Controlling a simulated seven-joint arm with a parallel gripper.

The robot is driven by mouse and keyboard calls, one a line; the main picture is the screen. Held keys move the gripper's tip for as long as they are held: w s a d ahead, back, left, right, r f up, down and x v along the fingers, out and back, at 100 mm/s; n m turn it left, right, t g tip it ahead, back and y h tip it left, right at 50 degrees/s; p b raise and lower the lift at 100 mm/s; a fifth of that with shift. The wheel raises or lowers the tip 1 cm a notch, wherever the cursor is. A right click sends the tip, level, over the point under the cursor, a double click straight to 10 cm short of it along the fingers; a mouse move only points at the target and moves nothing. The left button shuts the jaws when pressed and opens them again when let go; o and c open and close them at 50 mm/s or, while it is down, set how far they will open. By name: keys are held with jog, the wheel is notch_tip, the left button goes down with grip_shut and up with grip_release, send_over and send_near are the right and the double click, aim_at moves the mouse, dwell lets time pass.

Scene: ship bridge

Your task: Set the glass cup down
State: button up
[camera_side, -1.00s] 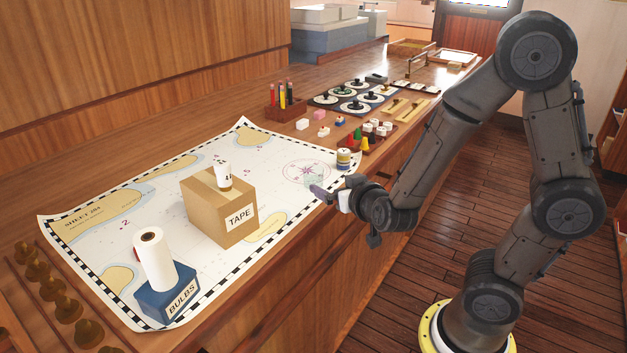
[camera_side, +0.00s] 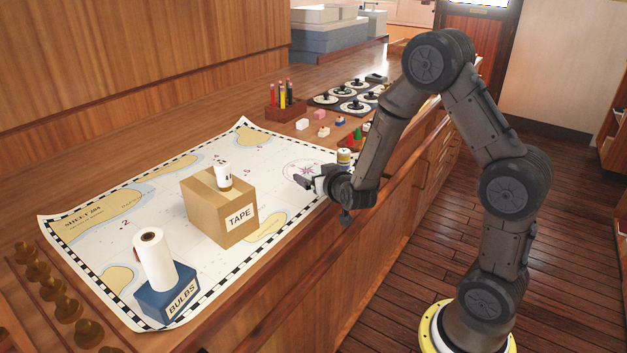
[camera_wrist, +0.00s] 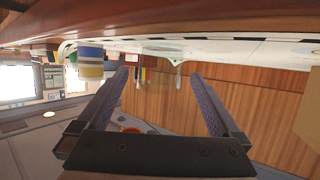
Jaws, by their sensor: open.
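My gripper (camera_side: 304,182) is open and empty, low over the right part of the chart near the counter's front edge. Its two fingers (camera_wrist: 158,80) stand wide apart in the wrist view, with nothing between them. A pale, see-through shape that looks like the glass cup (camera_wrist: 177,58) shows upside down beyond the fingertips in the wrist view, apart from them. It is small there, and I cannot tell whether it is upright or tilted. In the side view I cannot make the cup out clearly near the gripper.
A striped jar (camera_side: 344,157) stands close behind my gripper. A TAPE carton (camera_side: 238,217) with a small labelled cup (camera_side: 223,176) on top is to the left. A BULBS box (camera_side: 170,300) bears a white roll (camera_side: 154,260). The chart (camera_side: 130,220) is bare between the carton and gripper.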

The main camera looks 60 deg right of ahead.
jog(key=shift+w, duration=0.1)
jog(key=shift+c, duration=0.2)
jog(key=c, duration=1.5)
